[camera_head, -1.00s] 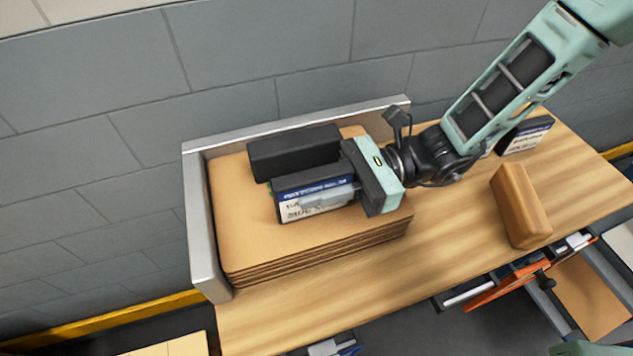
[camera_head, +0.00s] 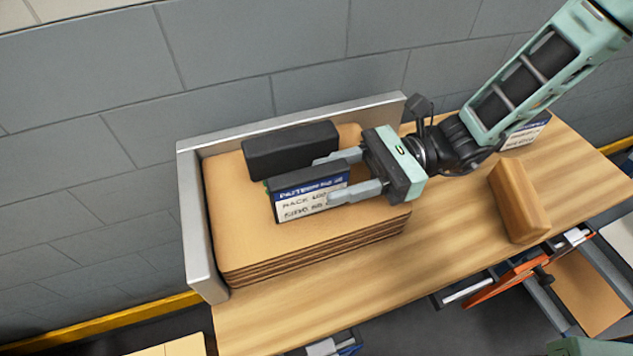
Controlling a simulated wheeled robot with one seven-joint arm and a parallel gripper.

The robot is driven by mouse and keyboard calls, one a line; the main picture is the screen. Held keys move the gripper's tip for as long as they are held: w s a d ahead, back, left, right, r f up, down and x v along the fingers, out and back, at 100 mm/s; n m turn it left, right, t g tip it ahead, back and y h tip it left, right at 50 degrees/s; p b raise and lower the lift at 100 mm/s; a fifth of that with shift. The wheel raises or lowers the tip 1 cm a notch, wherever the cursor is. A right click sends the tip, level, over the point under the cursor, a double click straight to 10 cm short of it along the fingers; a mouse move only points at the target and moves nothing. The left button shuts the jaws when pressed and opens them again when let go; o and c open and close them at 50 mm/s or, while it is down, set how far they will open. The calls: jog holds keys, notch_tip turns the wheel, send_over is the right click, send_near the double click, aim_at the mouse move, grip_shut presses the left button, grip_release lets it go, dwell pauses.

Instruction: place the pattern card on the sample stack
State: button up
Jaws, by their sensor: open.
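The pattern card (camera_head: 298,203), a dark block with a blue and white printed label, stands on the sample stack (camera_head: 240,238), a pile of brown sheets. My gripper (camera_head: 341,178) is open at the card's right end. One finger lies in front of the label's right part and the other is behind the card. Whether the fingers touch it, I cannot tell.
A black block (camera_head: 290,150) lies on the stack just behind the card. A grey metal corner fence (camera_head: 195,215) bounds the stack at the left and back. A wooden block (camera_head: 519,200) and another labelled dark block (camera_head: 528,131) are on the table (camera_head: 440,240) at right.

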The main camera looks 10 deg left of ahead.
jog(key=b+v, duration=0.1)
jog(key=v, duration=0.7)
jog(key=shift+s+r+n+h, duration=0.1)
jog(key=shift+s+n+h, duration=0.2)
jog(key=shift+s+n, duration=0.1)
jog(key=s+n+h, duration=0.2)
jog(key=s, duration=0.1)
jog(key=s+n+g+h, duration=0.1)
jog(key=shift+s+d+r+h, duration=0.2)
jog(key=shift+d+r+h, duration=0.05)
jog(key=shift+d+h, duration=0.05)
jog(key=s+d+r+n+t+h, duration=0.1)
jog(key=s+d+n+t+h, duration=0.2)
jog(key=d+n+t+h, duration=0.2)
jog(key=s+d+r+n+t+h, duration=0.1)
jog(key=s+d+n+t+h, duration=0.2)
jog(key=n, duration=0.7)
jog(key=shift+s+d+n+t+h, duration=0.3)
jog(key=shift+d+n+t+h, duration=0.1)
jog(key=shift+d+t+h, duration=0.8)
jog(key=shift+a, duration=0.1)
